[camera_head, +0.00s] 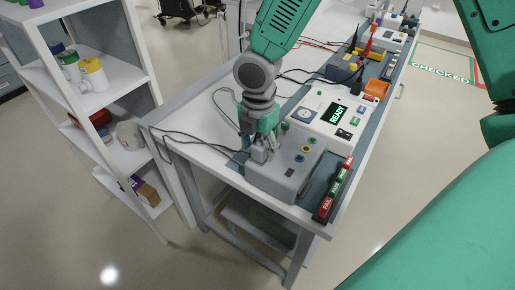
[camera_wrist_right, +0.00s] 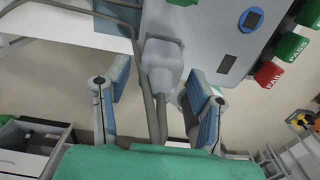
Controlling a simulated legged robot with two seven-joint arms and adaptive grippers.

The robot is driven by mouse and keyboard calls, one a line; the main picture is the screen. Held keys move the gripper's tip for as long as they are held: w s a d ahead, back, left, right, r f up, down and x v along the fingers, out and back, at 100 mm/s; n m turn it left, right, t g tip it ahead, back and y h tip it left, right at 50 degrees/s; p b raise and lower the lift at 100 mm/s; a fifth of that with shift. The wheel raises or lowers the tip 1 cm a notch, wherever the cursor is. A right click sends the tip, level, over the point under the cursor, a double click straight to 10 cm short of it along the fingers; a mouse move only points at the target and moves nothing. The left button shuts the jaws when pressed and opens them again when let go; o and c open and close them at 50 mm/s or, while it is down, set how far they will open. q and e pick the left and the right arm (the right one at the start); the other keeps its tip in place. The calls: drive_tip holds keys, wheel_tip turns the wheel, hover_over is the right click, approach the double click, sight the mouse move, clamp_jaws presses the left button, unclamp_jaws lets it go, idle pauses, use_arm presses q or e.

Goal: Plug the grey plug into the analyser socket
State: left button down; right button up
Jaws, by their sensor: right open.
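The grey analyser (camera_head: 286,172) is a box on the near end of the bench, with coloured round buttons on top. It also fills the upper right of the wrist view (camera_wrist_right: 215,45). The grey plug (camera_wrist_right: 163,58) is against the left part of the analyser, with its cable (camera_wrist_right: 155,118) running back between my fingers. In the head view the plug (camera_head: 260,152) sits just below my right gripper (camera_head: 262,138). My right gripper's blue-padded fingers (camera_wrist_right: 160,95) are apart, one each side of the plug and cable. The socket is hidden, so I cannot tell how far in the plug is. My left gripper is not visible.
A white device reading READY (camera_head: 335,113) stands behind the analyser. A strip of PASS and FAIL blocks (camera_head: 334,190) lies along its right side. Loose cables (camera_head: 195,140) cross the bench's left part. A shelf unit (camera_head: 138,75) stands left of the bench.

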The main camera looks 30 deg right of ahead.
sight(262, 138)
drive_tip(key=shift+a, duration=0.1)
drive_tip(key=shift+c, duration=0.5)
drive_tip(key=c, duration=0.6)
drive_tip(key=shift+d, duration=0.2)
clamp_jaws()
drive_tip(key=shift+s+d+f, duration=0.1)
drive_tip(key=shift+d, duration=0.4)
drive_tip(key=shift+a+r+p, duration=0.15)
drive_tip(key=shift+r+p, duration=0.05)
drive_tip(key=shift+p, duration=0.1)
drive_tip(key=shift+r+p, duration=2.55)
drive_tip(key=shift+p, duration=0.25)
